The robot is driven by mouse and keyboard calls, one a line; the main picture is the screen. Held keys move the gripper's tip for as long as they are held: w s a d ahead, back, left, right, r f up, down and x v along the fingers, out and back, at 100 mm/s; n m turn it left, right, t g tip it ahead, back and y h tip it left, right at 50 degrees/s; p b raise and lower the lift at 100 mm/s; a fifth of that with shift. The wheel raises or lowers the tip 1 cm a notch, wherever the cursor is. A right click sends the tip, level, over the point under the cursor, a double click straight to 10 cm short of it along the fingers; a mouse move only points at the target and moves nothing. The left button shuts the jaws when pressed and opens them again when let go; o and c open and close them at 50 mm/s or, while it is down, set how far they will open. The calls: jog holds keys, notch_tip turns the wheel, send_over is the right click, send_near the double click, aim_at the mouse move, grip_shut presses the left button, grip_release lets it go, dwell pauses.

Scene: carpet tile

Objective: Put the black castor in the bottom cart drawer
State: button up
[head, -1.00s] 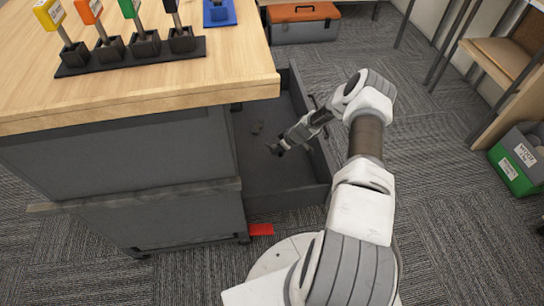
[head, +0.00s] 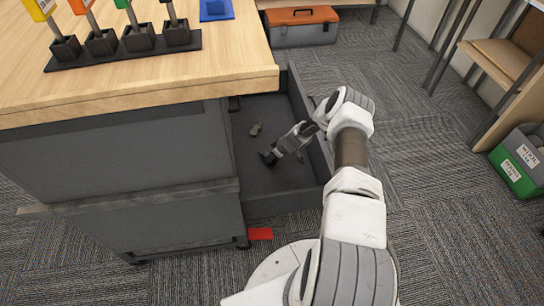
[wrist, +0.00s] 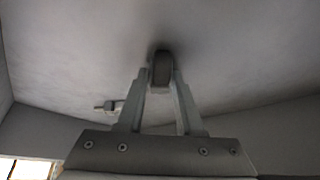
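The black castor (wrist: 162,68) is between the fingertips of my gripper (wrist: 160,85), which is shut on it in the wrist view. In the head view my gripper (head: 272,155) is inside the pulled-out cart drawer (head: 270,190), pointing down and left, with the dark castor at its tips. A dark shadow on the drawer floor lies right at the castor, so it is very close to the floor; I cannot tell if it touches. The drawer is low on the right side of the cart (head: 110,150).
A small brownish-grey item (head: 256,129) lies on the drawer floor behind the gripper; it also shows in the wrist view (wrist: 108,105). A red piece (head: 260,234) is on the carpet by the drawer. An orange toolbox (head: 302,24) stands beyond. The drawer walls surround my gripper.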

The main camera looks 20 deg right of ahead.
jog(key=o, duration=0.3)
jog(key=shift+o, duration=0.2)
jog(key=shift+r, duration=0.3)
jog(key=p+v, duration=0.4)
jog(key=v, duration=0.7)
jog(key=shift+s+d+r+p, duration=0.15)
jog(key=shift+s+r+p, duration=0.15)
